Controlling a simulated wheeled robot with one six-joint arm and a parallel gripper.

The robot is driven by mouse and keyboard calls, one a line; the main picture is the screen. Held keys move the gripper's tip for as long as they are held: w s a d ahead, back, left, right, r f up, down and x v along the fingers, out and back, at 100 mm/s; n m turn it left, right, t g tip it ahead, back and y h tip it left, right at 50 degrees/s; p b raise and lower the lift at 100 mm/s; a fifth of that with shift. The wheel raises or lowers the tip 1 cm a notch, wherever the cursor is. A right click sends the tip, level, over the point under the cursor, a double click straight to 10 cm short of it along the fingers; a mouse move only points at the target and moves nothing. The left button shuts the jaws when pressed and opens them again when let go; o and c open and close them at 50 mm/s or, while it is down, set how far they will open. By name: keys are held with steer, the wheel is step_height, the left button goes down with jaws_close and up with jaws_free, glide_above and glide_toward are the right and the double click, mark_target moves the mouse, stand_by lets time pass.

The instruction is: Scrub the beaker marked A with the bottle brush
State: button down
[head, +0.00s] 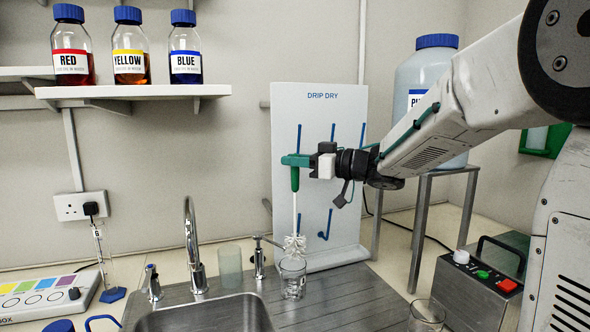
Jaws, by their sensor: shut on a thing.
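The bottle brush has a green T-shaped handle (295,176), a thin white stem and white bristles (294,243). My gripper (309,161) is shut on the green handle and holds the brush upright, bristles down. A clear glass beaker (292,282) stands on the ribbed drainer, directly below the bristles. The bristles are at about the height of its rim; I cannot tell whether their lower end is inside it. Another clear beaker (427,314) stands at the lower right, partly cut off by the frame. I cannot read a letter A on either beaker.
A white DRIP DRY board (345,115) with blue pegs stands behind the brush. The sink (205,316), its tall tap (192,245) and a greenish glass (230,266) are to the left. A metal box with buttons (485,283) sits at the right.

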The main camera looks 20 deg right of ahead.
steer(key=shift+s+d+r, duration=0.1)
steer(key=shift+r, duration=1.9)
